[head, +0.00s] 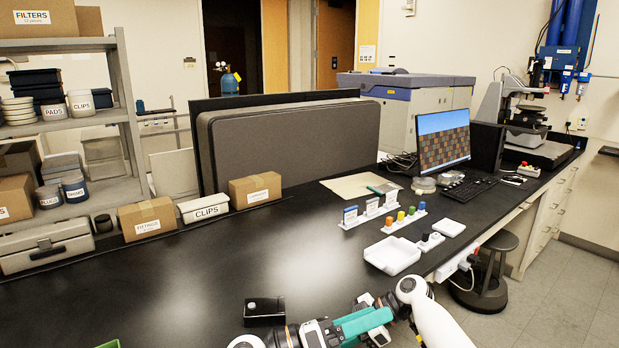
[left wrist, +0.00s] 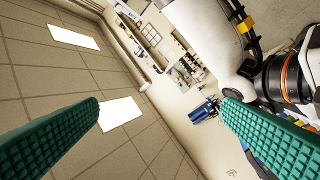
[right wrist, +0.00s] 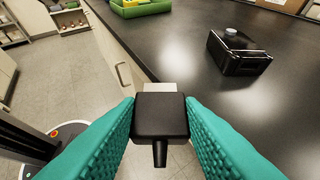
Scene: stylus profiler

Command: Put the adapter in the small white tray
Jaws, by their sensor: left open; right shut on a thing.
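The adapter (right wrist: 160,115), a black block with a short stub, sits between the teal fingers of my right gripper (right wrist: 160,108) in the right wrist view. That gripper is shut on it, with table edge and floor behind. A shallow white tray (head: 392,256) lies near the table's front edge, right of centre in the head view, and looks empty. My left gripper (head: 366,321) is open at the bottom of the head view, pointing right, beside my white right arm. Its spread fingers (left wrist: 160,115) show nothing between them in the left wrist view.
A black box (head: 264,311) stands on the black table; it also shows in the right wrist view (right wrist: 238,52). A green tray (right wrist: 140,8) is beyond it.

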